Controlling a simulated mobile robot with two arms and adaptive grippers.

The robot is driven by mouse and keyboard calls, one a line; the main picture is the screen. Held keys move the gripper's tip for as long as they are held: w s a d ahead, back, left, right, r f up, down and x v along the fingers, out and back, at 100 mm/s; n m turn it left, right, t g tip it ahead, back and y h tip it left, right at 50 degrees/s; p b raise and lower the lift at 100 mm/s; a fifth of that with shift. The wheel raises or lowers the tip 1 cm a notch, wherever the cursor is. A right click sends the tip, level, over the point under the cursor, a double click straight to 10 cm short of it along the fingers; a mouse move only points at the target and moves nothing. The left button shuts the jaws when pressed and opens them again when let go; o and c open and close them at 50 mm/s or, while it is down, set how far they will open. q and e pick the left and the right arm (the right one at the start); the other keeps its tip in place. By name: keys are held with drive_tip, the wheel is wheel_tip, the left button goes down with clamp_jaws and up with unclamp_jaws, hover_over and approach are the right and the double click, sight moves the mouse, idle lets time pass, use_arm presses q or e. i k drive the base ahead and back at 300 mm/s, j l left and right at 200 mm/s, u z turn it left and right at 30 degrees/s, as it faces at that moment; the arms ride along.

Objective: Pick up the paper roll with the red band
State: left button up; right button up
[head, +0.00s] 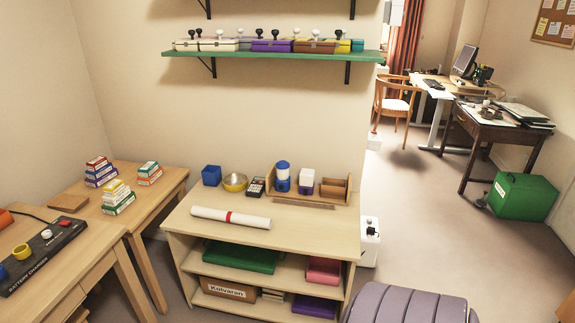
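The white paper roll (206,213) with a red band (229,217) around its middle lies on its side on top of a light wooden shelf unit (320,235). It lies near the left part of the top, slanting slightly down to the right. Nothing covers it. Neither of my grippers is in the head view.
A purple ribbed chair (410,306) stands at the front right. Tables with small boxes (118,198) and a battery charger (42,257) are left.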

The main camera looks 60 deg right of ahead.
sight(207, 213)
drive_tip(key=z, duration=1.5)
drive_tip(key=i, duration=0.1)
